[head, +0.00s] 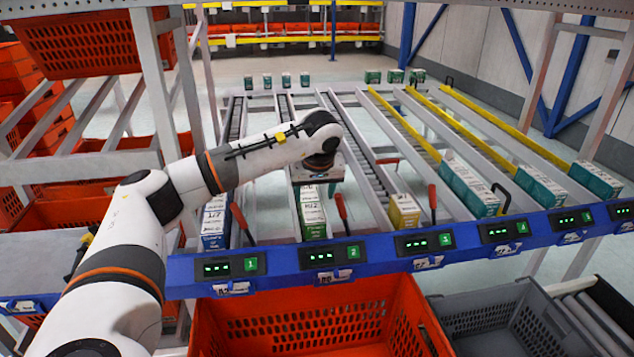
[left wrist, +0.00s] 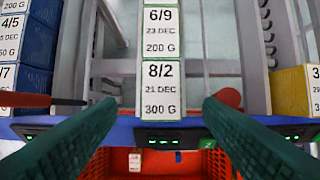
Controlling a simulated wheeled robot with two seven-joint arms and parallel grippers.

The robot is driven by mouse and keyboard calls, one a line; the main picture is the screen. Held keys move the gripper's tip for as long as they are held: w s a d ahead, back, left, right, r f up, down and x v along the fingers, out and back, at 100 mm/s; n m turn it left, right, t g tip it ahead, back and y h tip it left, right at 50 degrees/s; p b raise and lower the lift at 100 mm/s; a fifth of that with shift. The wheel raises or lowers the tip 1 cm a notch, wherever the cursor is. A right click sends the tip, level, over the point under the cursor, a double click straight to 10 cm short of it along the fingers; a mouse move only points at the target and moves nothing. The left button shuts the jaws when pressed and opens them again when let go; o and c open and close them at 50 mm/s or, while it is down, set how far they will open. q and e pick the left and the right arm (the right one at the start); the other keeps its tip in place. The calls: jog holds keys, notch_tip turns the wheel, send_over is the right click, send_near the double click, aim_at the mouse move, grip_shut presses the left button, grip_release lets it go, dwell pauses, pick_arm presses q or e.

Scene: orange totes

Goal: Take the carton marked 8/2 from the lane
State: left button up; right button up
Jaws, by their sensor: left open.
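The carton marked 8/2 (left wrist: 161,92) is at the front end of its lane in the left wrist view, label up, reading 21 DEC and 300 G. A carton marked 6/9 (left wrist: 161,30) stands directly behind it. In the head view the front carton of lane 2 (head: 313,228) is green and white, below my left gripper (head: 318,178). In the left wrist view my left gripper (left wrist: 158,108) is open, its two green fingers left and right of the 8/2 carton, with visible gaps. Nothing is between the fingers' grip. My right gripper is not in view.
Blue cartons (head: 214,225) fill the lane to the left and a yellow carton (head: 403,212) the lane to the right. Red levers (head: 342,208) stand between lanes. A blue rail (head: 380,250) with displays crosses the front. An orange tote (head: 320,325) and a grey tote (head: 490,320) are below.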

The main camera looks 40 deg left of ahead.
aim_at(313, 212)
pick_arm(q)
jog(key=x, duration=0.7)
jog(key=shift+f, duration=0.25)
jog(key=shift+c, duration=0.2)
jog(key=c, duration=0.9)
jog(key=shift+o, duration=0.2)
notch_tip(313, 212, up, 12)
jog(key=p, duration=1)
jog(key=shift+f, duration=0.15)
jog(key=s+d+p, duration=0.1)
jog(key=s+d, duration=1.5)
jog(key=d, duration=0.5)
jog(key=shift+s, duration=0.35)
